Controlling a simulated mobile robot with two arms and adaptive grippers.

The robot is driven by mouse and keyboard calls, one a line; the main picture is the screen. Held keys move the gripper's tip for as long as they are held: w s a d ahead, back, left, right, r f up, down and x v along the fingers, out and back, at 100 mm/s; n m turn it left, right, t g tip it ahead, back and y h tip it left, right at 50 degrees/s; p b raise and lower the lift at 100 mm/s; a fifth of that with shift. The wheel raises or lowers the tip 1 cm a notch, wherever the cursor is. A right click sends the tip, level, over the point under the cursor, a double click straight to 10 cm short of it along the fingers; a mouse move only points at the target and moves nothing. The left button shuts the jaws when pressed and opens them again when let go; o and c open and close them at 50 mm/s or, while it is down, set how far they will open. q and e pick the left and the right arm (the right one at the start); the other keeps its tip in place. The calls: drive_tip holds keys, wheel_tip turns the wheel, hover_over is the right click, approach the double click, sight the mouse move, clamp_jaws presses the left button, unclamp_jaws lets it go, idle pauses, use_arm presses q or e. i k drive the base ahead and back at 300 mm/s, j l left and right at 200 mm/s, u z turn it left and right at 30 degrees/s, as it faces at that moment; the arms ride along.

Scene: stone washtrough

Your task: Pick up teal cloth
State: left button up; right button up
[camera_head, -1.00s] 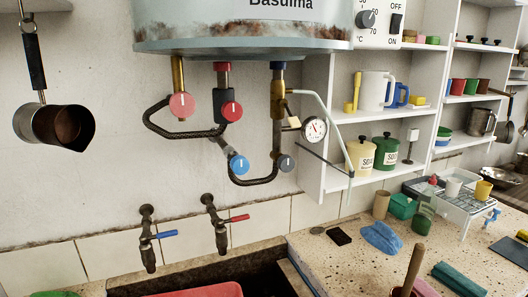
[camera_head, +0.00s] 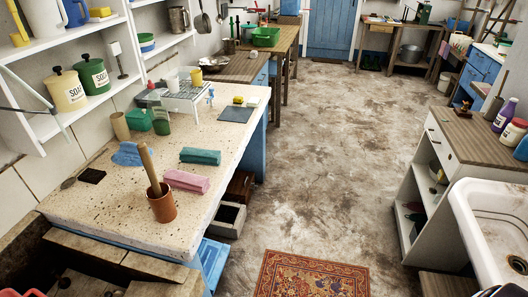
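The teal cloth (camera_head: 200,156) lies folded in a flat block on the speckled stone counter (camera_head: 215,192), near its right edge. A folded pink cloth (camera_head: 187,181) lies just in front of it, and a crumpled blue cloth (camera_head: 128,154) lies to its left.
A terracotta pot (camera_head: 162,207) with a wooden handle stands in front of the cloths. A dish rack (camera_head: 185,97), a green container (camera_head: 161,121) and a brown cup (camera_head: 120,125) stand behind. Open floor (camera_head: 330,160) lies right of the counter, with a patterned rug (camera_head: 310,275).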

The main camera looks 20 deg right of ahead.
sight(188, 154)
drive_tip(key=z, duration=0.25)
drive_tip(key=u, duration=1.9)
drive_tip(key=z, duration=1.9)
drive_tip(key=l+u, duration=0.1)
drive_tip(key=u, duration=0.2)
drive_tip(key=i+l+u, duration=0.1)
drive_tip(key=u, duration=0.25)
drive_tip(key=i+l+u, duration=0.15)
drive_tip(key=l, duration=0.2)
drive_tip(key=i+l+u, duration=0.15)
drive_tip(key=l, duration=0.25)
drive_tip(key=i+l+u, duration=0.15)
drive_tip(key=l, duration=0.25)
drive_tip(key=i+l+u, duration=0.15)
drive_tip(key=l, duration=0.25)
drive_tip(key=l+u, duration=0.15)
drive_tip(key=l, duration=0.25)
